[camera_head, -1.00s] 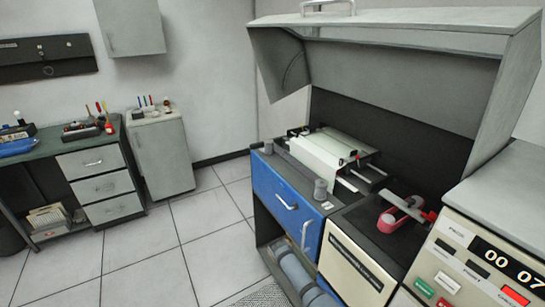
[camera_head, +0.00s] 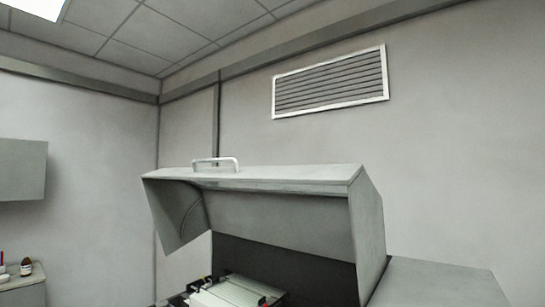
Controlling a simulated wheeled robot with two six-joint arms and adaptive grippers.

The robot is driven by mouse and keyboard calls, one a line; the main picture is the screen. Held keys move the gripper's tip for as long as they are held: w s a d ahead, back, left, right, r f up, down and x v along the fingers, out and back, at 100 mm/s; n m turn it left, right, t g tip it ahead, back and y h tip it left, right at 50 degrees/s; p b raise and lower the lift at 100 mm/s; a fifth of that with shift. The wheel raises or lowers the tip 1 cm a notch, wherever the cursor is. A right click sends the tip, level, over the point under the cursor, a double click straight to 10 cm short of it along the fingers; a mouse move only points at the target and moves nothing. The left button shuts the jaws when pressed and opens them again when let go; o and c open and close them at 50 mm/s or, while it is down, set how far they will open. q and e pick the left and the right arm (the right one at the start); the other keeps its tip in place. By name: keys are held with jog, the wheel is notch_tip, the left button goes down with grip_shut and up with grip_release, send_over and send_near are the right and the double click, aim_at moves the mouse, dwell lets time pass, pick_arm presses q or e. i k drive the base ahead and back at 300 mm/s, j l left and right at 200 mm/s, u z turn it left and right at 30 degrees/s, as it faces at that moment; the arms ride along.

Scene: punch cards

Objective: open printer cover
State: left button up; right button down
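The grey printer cover (camera_head: 290,205) stands raised in the lower middle of the head view. A white handle (camera_head: 215,163) sits on its top edge. Below the cover, part of the printer (camera_head: 235,292) with white paper shows at the bottom edge of the frame. The printer's lower front is out of the frame. Neither of my grippers is in view.
A grey housing (camera_head: 437,284) stands right of the cover. A wall cabinet (camera_head: 22,168) hangs at the left, above a small cabinet (camera_head: 22,288) with bottles on top. A vent (camera_head: 330,82) is on the wall above.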

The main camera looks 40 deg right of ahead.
aim_at(186, 203)
jog(key=i+j+z, duration=0.15)
jog(key=z, duration=0.25)
jog(key=i+j+z, duration=0.15)
jog(key=z, duration=0.3)
jog(key=i+j+z, duration=0.1)
jog(key=j+z, duration=0.3)
jog(key=i+j+z, duration=0.1)
jog(key=j+z, duration=0.15)
jog(key=z, duration=0.15)
jog(key=j+z, duration=0.25)
jog(key=z, duration=0.15)
jog(key=j+z, duration=0.1)
jog(key=j, duration=0.5)
jog(key=j+z, duration=0.1)
jog(key=j, duration=0.55)
jog(key=k+j, duration=0.1)
jog(key=j, duration=0.5)
jog(key=j+z, duration=0.15)
jog(key=j, duration=0.45)
jog(key=k+j+z, duration=0.1)
jog(key=j, duration=0.5)
jog(key=k, duration=0.05)
